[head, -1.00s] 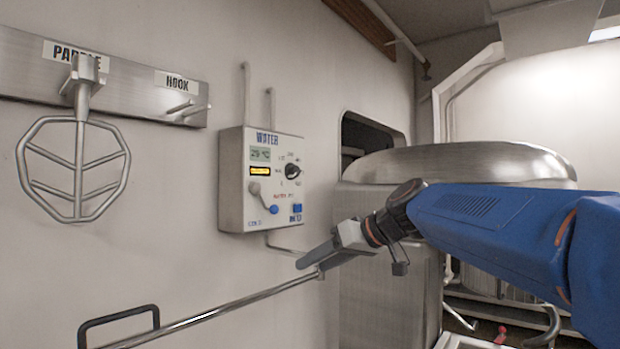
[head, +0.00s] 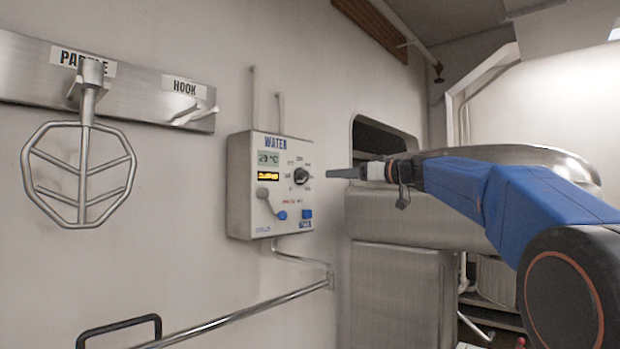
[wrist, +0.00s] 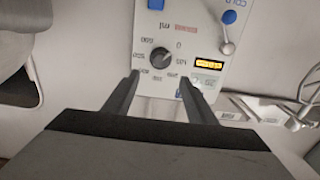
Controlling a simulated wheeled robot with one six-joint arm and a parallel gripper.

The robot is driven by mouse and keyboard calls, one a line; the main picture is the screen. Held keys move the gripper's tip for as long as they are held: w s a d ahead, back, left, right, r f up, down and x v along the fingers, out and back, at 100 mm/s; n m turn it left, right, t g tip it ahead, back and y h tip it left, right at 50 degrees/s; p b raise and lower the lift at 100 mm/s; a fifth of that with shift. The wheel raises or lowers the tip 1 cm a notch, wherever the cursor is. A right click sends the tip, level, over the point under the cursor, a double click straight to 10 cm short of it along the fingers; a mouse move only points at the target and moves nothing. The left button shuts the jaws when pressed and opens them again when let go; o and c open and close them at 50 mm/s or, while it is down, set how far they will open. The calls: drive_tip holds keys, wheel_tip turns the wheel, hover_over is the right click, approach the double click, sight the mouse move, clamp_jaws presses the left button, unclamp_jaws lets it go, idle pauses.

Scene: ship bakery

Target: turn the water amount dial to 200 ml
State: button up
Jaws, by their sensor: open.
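The water amount dial is a dark round knob (head: 301,175) on the upper right of the white water panel (head: 264,222) on the wall. In the wrist view the dial (wrist: 161,55) appears upside down, just beyond my fingertips and roughly between their lines. Small marks ring the dial, too blurred to read surely, and I cannot tell where its pointer stands. My gripper (head: 332,173) is right of the panel at about the dial's height. In the wrist view my gripper (wrist: 160,80) is open, its two fingers apart and empty, not around the dial.
The panel also has a temperature display (head: 268,158), a lit yellow display (head: 268,176), a grey lever (head: 263,193) and blue buttons (head: 307,214). A paddle (head: 82,175) hangs on the wall at left. A steel pipe (head: 250,314) runs below. A steel machine (head: 400,220) stands at right.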

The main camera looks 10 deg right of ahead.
sight(306, 176)
drive_tip(key=x, duration=1.3)
drive_tip(key=shift+a, duration=0.15)
drive_tip(key=c, duration=1)
